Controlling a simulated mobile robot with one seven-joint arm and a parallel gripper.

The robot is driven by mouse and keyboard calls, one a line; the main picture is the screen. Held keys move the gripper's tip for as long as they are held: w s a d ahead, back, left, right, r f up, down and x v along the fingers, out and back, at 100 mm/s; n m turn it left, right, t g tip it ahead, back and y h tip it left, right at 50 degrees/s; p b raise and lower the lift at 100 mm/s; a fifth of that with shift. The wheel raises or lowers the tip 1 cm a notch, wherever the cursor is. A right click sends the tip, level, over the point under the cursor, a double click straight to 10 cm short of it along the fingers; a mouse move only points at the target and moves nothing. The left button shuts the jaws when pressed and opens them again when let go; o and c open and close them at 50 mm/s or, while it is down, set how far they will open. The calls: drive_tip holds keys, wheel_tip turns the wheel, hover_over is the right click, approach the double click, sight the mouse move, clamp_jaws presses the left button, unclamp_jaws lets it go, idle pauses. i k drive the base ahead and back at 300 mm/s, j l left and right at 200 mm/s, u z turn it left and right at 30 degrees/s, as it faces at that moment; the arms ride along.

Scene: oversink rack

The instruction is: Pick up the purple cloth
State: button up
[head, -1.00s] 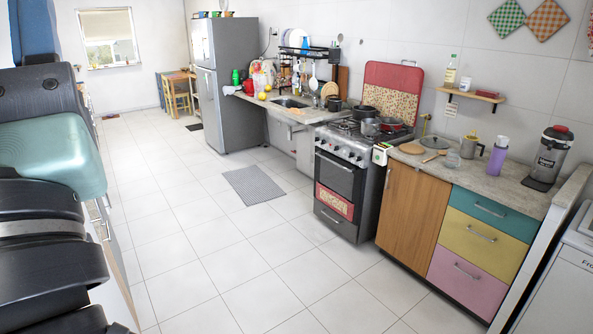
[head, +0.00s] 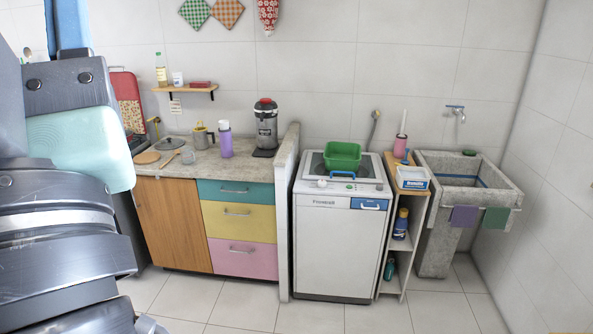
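A purple cloth (head: 464,216) hangs over the front edge of the grey stone laundry sink (head: 437,200) at the right of the head view. A green cloth (head: 495,218) hangs right beside it on the same edge. Both hang down flat against the front of the sink. My arm fills the left side of the view, far from the cloth. My gripper's fingers do not show, so I cannot see whether it is open or holds anything.
A white washing machine (head: 340,246) with a green basin (head: 342,155) on top stands left of the sink. A narrow wooden shelf (head: 403,190) with bottles and a box stands between them. The counter (head: 205,162) is farther left. The tiled floor in front is clear.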

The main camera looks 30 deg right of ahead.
sight(463, 216)
drive_tip(key=l+z, duration=0.1)
drive_tip(key=z, duration=0.3)
drive_tip(key=l+z, duration=0.1)
drive_tip(key=z, duration=0.7)
drive_tip(key=i+l+z, duration=0.1)
drive_tip(key=z, duration=0.3)
drive_tip(key=i+l+z, duration=0.15)
drive_tip(key=i+l, duration=0.5)
